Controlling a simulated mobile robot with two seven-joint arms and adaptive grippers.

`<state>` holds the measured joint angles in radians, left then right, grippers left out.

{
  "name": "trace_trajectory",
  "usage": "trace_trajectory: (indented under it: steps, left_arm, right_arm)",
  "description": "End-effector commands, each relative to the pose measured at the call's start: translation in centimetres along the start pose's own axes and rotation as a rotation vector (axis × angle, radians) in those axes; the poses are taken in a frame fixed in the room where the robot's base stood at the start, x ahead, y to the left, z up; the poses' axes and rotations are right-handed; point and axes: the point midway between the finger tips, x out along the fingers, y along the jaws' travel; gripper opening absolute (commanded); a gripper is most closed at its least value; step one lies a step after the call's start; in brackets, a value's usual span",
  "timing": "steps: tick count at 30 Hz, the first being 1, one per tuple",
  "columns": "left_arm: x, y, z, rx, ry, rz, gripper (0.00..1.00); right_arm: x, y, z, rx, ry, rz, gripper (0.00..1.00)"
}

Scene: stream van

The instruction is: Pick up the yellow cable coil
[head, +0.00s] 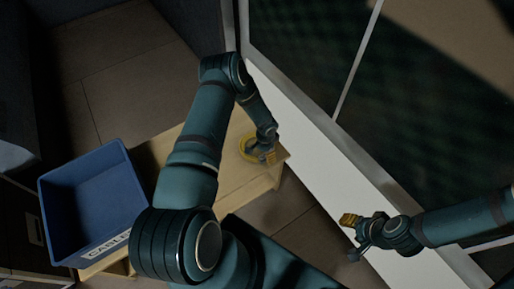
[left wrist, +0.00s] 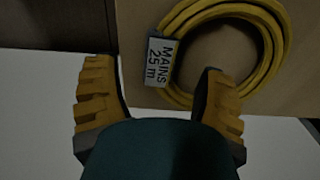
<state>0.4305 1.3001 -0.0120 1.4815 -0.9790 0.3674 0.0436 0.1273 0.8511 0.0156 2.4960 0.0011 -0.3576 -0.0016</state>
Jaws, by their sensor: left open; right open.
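The yellow cable coil (head: 247,150) lies on a wooden bench (head: 232,184), close to its right end in the head view. In the left wrist view the coil (left wrist: 273,50) is a ring of several loops with a grey tag reading "MAINS 25 m" (left wrist: 160,61). My left gripper (head: 266,155) is open and over the coil's right side. In the left wrist view its fingers (left wrist: 160,100) are spread, the right one overlapping the coil's lower inside and the left one outside the ring beyond the tag. My right gripper (head: 355,236) is open and empty, well off to the right.
A blue crate (head: 125,167) labelled "CABLE", partly hidden, stands at the left end of the bench; its visible inside looks empty. A white ledge and a framed dark panel (head: 310,50) run along the right of the bench. Tiled floor (head: 120,80) shows behind.

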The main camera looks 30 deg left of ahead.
Motion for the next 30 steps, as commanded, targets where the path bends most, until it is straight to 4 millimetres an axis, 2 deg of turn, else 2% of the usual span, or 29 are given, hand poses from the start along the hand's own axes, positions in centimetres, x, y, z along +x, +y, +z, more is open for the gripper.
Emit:
trace_trajectory:
  steps: [1, 5, 13, 17, 18, 19, 30]
  left_arm:
    - [1.1, 0.1, 0.2, -0.001, -0.001, 0.002, 0.71]
    - [2.7, 0.1, 0.1, -0.001, 0.000, 0.001, 0.71]
    - [2.8, 0.1, 0.1, 0.000, 0.000, 0.001, 0.69]
    - [2.8, 0.1, 0.1, 0.000, 0.000, 0.001, 0.23]
    - [2.8, 0.1, 0.1, 0.000, 0.000, 0.001, 0.09]
    - [2.8, 0.1, 0.1, 0.000, 0.000, 0.001, 0.00]
    - [2.8, 0.0, 0.1, 0.000, 0.001, 0.000, 0.00]
  right_arm:
    - [0.5, 0.2, 0.0, 0.000, 0.002, 0.000, 0.47]
    - [0.9, 0.3, -0.1, 0.000, 0.004, 0.000, 0.47]
    - [0.8, 0.3, -0.1, 0.000, 0.005, 0.000, 0.47]
    - [0.8, 0.3, -0.1, 0.000, 0.004, 0.000, 0.47]
    - [0.8, 0.3, -0.1, 0.000, 0.004, 0.000, 0.47]
    - [0.8, 0.3, -0.1, 0.000, 0.004, 0.000, 0.47]
    - [0.8, 0.3, -0.1, 0.000, 0.004, 0.000, 0.47]
